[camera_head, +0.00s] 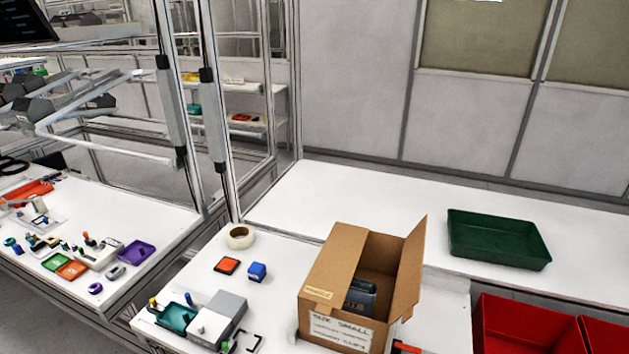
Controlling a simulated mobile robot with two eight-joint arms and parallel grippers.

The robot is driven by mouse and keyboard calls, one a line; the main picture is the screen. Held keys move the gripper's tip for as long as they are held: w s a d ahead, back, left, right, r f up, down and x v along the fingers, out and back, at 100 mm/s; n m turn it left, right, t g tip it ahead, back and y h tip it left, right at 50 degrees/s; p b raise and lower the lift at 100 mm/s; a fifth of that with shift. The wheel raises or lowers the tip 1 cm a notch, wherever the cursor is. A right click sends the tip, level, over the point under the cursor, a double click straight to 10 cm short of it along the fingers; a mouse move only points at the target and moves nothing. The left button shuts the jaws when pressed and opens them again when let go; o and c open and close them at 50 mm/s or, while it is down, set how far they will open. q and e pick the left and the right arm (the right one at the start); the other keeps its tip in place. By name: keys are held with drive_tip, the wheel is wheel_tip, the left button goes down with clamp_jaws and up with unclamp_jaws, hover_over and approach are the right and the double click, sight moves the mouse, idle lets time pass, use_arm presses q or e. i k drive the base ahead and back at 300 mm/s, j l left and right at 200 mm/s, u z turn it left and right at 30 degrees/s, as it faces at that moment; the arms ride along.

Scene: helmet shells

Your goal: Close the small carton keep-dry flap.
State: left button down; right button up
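A brown carton (318,315) stands on the white table at lower centre, with a white label (340,331) reading "SIZE SMALL" on its front. Its right flap (409,272) stands up, tilted outward to the right. A brown panel (335,262) slopes over the left part of the top and bears a small yellowish label (318,291) at its lower edge. The top is open between these two. A dark grey-blue item (361,297) sits inside, its lower part hidden by the front wall. Neither of my grippers is in view.
A green tray (497,243) stands on the back table, with clear white surface left of it. Red bins (520,325) are at lower right. Metal posts rise behind.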

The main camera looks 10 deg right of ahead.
sight(408, 293)
drive_tip(key=l+z, duration=0.1)
drive_tip(key=z, duration=0.7)
drive_tip(key=i+l+z, duration=0.1)
drive_tip(key=z, duration=0.3)
